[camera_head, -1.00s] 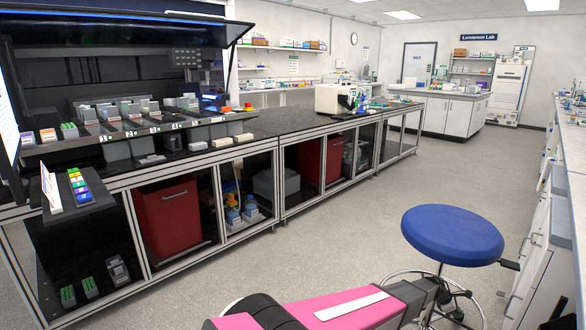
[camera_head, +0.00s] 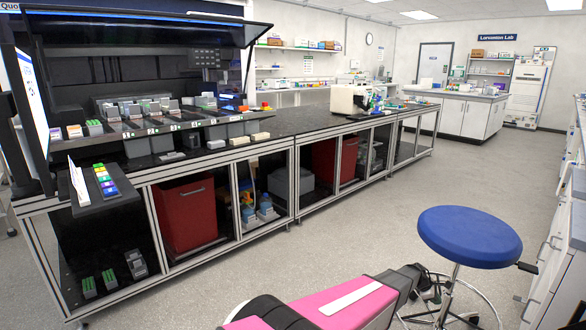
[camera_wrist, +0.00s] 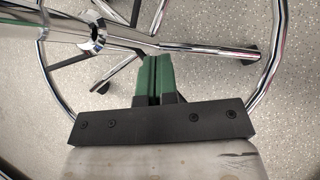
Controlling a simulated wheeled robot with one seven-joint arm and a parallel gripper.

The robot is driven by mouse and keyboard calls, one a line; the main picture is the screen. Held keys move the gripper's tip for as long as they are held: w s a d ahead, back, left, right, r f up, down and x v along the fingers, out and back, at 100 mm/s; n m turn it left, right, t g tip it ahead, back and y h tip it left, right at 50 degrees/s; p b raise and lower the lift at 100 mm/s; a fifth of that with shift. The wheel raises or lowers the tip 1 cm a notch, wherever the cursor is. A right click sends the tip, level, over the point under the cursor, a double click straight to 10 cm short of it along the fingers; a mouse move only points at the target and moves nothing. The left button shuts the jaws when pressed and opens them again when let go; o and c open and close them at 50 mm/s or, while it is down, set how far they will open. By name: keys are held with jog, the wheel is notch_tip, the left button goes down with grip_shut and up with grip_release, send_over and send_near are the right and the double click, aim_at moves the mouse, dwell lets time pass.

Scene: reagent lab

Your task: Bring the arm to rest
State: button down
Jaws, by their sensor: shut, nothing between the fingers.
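My gripper shows in the wrist view (camera_wrist: 154,82), with its two green-lined fingers together and nothing between them. It points toward the chrome foot ring and legs of a stool, over the speckled floor. I cannot tell whether it touches the ring. In the head view my pink arm (camera_head: 345,302) stretches from the bottom edge toward the stool, and its far end is dark and partly in front of the stool base.
A blue-topped stool (camera_head: 469,237) stands close to my arm's end. A long black-topped bench (camera_head: 300,121) with an analyser runs along the left. White cabinets (camera_head: 560,245) line the right edge. The floor (camera_head: 375,215) between is clear.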

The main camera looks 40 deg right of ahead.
jog(key=w+a+r+m+t, duration=0.1)
jog(key=w+a+r, duration=0.1)
jog(key=w+a, duration=0.55)
jog(key=w+a+r+t, duration=0.15)
jog(key=w+a, duration=0.25)
jog(key=w, duration=0.6)
jog(key=w+a+r+m, duration=0.1)
jog(key=w+a+r, duration=0.2)
jog(key=w+a, duration=0.45)
jog(key=w+a+r+m+t, duration=0.1)
jog(key=w+a+r, duration=0.1)
jog(key=w+a, duration=0.65)
jog(key=w+a+r+t, duration=0.1)
jog(key=w+a+r, duration=0.2)
jog(key=w+a, duration=0.55)
jog(key=w+a+r+m+t+y, duration=0.1)
jog(key=w+a+r, duration=0.15)
jog(key=a, duration=1.05)
jog(key=w+a+r+y, duration=0.1)
jog(key=a+r, duration=0.2)
jog(key=a, duration=1)
jog(key=w+a+r+m+t+y, duration=0.1)
jog(key=a+r+y, duration=0.1)
jog(key=a, duration=1.1)
jog(key=s+a+r, duration=0.1)
jog(key=a, duration=0.5)
jog(key=s+a+r+y, duration=0.1)
jog(key=s+a+r, duration=0.1)
jog(key=a, duration=0.5)
